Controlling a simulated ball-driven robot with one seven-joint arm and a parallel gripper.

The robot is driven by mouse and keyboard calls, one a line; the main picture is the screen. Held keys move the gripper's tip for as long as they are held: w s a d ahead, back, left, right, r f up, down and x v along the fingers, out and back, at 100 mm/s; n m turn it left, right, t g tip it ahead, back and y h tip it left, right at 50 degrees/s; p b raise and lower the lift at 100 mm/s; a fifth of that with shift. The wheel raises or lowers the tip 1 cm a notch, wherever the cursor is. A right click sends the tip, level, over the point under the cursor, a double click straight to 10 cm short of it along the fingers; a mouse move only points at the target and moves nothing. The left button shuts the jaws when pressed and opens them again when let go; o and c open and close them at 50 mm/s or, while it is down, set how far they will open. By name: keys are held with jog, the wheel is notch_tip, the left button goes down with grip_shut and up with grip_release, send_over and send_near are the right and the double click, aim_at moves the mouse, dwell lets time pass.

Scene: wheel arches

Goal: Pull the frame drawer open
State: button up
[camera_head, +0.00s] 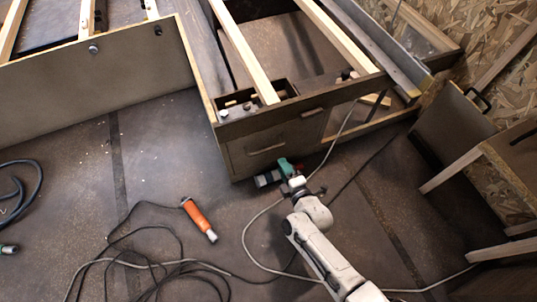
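The wooden frame unit (232,128) stands at the top centre. My white arm reaches up from the bottom right. My gripper (296,184) is just below and right of the lower handle, apart from it in the picture. A green and black object (268,179) overlaps the gripper area; whether it is touched or held is unclear. The fingertips are too small to read.
An orange-handled tool (197,218) lies on the dark floor, with looping cables (150,262) around it. A grey cable runs beside my arm. Wooden furniture (470,160) stands at the right. The floor left of the drawer is mostly clear.

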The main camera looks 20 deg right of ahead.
aim_at(272, 147)
jog(key=shift+b+x, duration=3.8)
jog(key=shift+x, duration=1.85)
jog(key=shift+s+d+f, duration=0.1)
grip_shut()
